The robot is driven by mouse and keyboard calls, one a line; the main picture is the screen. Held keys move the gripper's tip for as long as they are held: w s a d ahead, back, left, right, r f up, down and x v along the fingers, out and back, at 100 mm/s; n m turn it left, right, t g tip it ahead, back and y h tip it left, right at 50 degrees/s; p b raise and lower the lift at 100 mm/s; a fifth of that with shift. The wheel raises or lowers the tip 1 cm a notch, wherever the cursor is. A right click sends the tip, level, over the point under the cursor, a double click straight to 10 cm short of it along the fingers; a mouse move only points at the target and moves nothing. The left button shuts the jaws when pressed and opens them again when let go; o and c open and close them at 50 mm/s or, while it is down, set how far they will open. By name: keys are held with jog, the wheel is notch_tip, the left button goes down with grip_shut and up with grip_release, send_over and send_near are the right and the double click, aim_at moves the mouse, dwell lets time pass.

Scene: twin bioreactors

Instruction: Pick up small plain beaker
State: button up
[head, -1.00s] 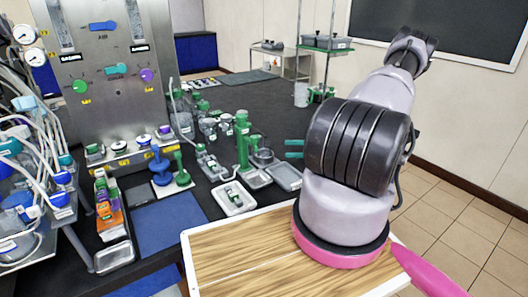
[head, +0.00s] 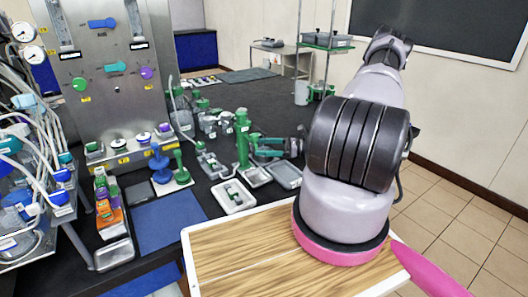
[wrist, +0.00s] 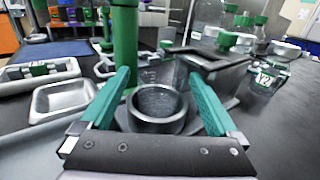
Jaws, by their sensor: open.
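In the wrist view, a small clear beaker (wrist: 158,78) with faint markings shows between my gripper's fingers. A round grey metal-rimmed cup (wrist: 157,122) with a speckled inside is just in front of or around its lower part; I cannot tell which. My gripper (wrist: 158,75) is open, one green finger on each side, with a visible gap to the cup on both sides. In the head view, my gripper (head: 257,145) reaches left, low over the black bench beside the green post. There the fingers and the post mostly hide the beaker.
A green post (head: 242,138) stands close to my left finger. Metal trays (head: 285,175) lie nearby, and a white tray (head: 233,197) sits in front. In the wrist view, a dark-rimmed metal box (wrist: 215,68) and a labelled green-capped jar (wrist: 265,78) are to the right.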

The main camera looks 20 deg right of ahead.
grip_shut()
